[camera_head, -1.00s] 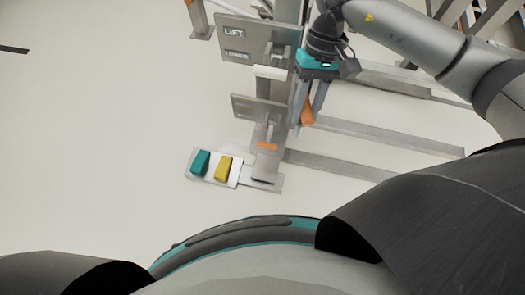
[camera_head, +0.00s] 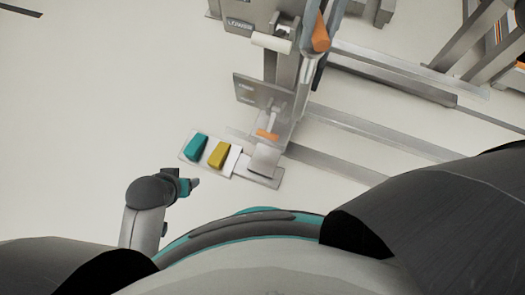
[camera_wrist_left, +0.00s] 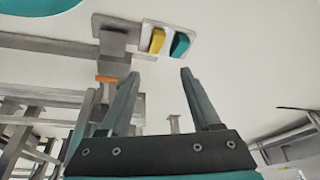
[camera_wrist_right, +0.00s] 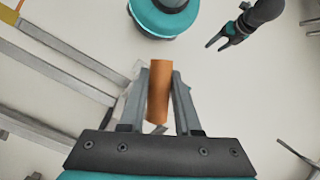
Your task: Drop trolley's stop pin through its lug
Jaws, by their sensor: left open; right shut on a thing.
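The stop pin's orange grip (camera_head: 320,38) is held between the fingers of my right gripper (camera_head: 317,52), beside the trolley's mast at the top of the head view. My left gripper (camera_head: 192,184) is empty, apart from the trolley, below the pedals. In the left wrist view its fingers (camera_wrist_left: 161,82) are spread apart.
A teal pedal (camera_head: 195,146) and a yellow pedal (camera_head: 220,154) sit on a plate at the trolley's foot. A grey plate (camera_head: 246,90) and a LOWER panel (camera_head: 240,25) stand above. Long rails (camera_head: 345,127) run right.

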